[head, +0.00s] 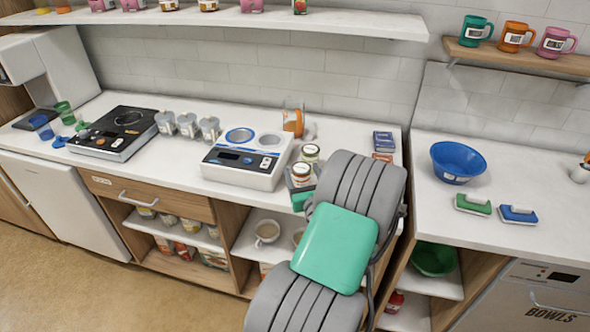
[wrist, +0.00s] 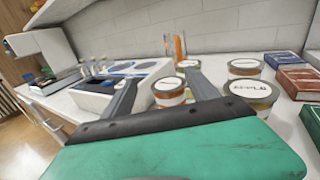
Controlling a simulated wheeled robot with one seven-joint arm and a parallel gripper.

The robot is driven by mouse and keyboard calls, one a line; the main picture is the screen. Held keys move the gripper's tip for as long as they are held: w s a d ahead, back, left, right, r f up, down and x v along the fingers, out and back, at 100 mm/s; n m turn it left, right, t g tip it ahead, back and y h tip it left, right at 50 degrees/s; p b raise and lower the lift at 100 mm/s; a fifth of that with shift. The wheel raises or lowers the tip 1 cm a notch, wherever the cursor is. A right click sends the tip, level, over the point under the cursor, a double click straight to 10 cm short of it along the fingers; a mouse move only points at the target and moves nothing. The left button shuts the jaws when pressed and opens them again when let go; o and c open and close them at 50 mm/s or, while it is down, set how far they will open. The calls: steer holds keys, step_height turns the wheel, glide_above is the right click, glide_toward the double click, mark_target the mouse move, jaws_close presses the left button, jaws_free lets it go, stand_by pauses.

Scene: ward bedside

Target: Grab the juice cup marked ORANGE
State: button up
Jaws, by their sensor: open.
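In the wrist view, several short round cups with pale lids stand on the counter. One cup (wrist: 170,92) with an orange-brown band stands ahead, between the lines of my fingers; its lid writing is too small to read. A cup (wrist: 252,92) to the right of my right finger has a lid that seems to read APPLE. Two more cups stand farther back, one behind it (wrist: 245,68) and one near the middle (wrist: 188,64). I cannot tell which is marked ORANGE. My gripper (wrist: 158,80) is open and empty.
Blue (wrist: 292,62) and red (wrist: 302,82) boxes lie right of the cups, with a green box (wrist: 313,118) nearer. A white two-well appliance (head: 246,160) stands left of the cups. An orange-filled container (head: 293,120) stands behind. The counter right of the blue bowl (head: 458,160) has free room.

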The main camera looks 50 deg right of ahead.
mark_target(299, 163)
steer(key=shift+d+f+m+h+b, duration=0.3)
steer(key=shift+f+b, duration=0.25)
steer(key=shift+f, duration=0.1)
steer(key=shift+f+b, duration=0.3)
steer(key=shift+s+f+b, duration=0.25)
steer(key=shift+f+b, duration=0.05)
steer(key=shift+b, duration=0.05)
steer(key=shift+w+f, duration=0.2)
steer(key=shift+w, duration=0.05)
steer(key=p+x, duration=0.2)
steer(key=x, duration=0.5)
steer(key=shift+d+r+p, duration=0.2)
steer(key=shift+d+p, duration=0.05)
steer(key=shift+p, duration=0.05)
steer(key=shift+w+d+f, duration=0.1)
steer(key=shift+w, duration=0.05)
steer(key=c, duration=1.3)
